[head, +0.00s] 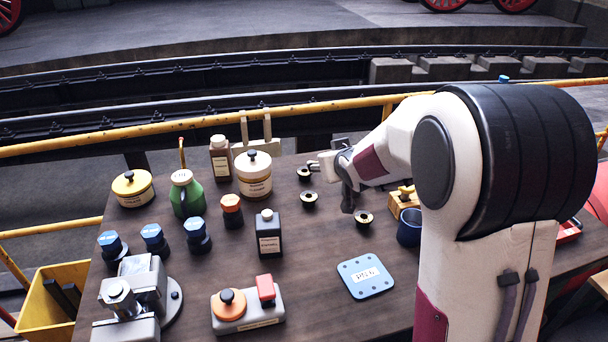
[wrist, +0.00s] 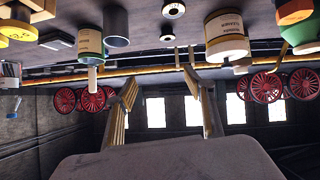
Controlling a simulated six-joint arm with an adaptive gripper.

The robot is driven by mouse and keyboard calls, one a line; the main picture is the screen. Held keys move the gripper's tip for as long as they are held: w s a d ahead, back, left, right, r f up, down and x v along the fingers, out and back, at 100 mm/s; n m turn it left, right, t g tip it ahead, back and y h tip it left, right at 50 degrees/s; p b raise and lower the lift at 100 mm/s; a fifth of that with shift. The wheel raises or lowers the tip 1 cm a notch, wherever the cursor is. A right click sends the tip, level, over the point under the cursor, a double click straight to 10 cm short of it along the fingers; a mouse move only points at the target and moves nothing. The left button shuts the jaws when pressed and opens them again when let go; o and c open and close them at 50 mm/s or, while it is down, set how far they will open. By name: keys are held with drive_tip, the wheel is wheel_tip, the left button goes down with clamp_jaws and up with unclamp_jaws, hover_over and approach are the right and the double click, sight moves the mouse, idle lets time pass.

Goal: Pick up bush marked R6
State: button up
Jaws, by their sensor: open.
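Three small dark flanged bushes stand apart on the table in the head view: a far one (head: 305,173), a middle one (head: 309,199) and a near right one (head: 363,217). No marking on them is legible, so I cannot tell which is R6. The wrist view, upside down, shows two bushes (wrist: 173,9) (wrist: 168,33) at its top edge, beyond the fingertips. My gripper (wrist: 160,76) is open and empty, its two fingers spread. In the head view it is close to the bushes, right of the far and middle ones, partly hidden by my arm.
A cream jar (head: 254,182), a green can (head: 187,197) and a dark bottle (head: 268,238) stand left of the bushes. A blue cup (head: 409,228) and wooden block (head: 403,199) stand right. A blue plate (head: 365,277) lies in front. A yellow rail (head: 130,133) runs behind.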

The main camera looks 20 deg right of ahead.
drive_tip(key=w+f+t+y, duration=0.1)
drive_tip(key=w+f, duration=0.5)
drive_tip(key=n+y, duration=0.1)
drive_tip(key=y, duration=0.1)
approach(306, 173)
drive_tip(key=shift+w+a+f+t, duration=0.15)
drive_tip(key=shift+w+a+t, duration=0.1)
drive_tip(key=shift+t, duration=0.05)
drive_tip(key=shift+w+a+f, duration=0.1)
drive_tip(key=shift+w+f, duration=0.15)
drive_tip(key=shift+f, duration=0.25)
drive_tip(key=shift+w, duration=0.15)
drive_tip(key=shift+x, duration=1.15)
drive_tip(key=shift+w+f, duration=0.1)
drive_tip(key=shift+w, duration=0.05)
drive_tip(key=shift+d+x, duration=0.1)
drive_tip(key=shift+x, duration=1.1)
drive_tip(key=shift+d+x, duration=0.15)
drive_tip(key=shift+x, duration=1.1)
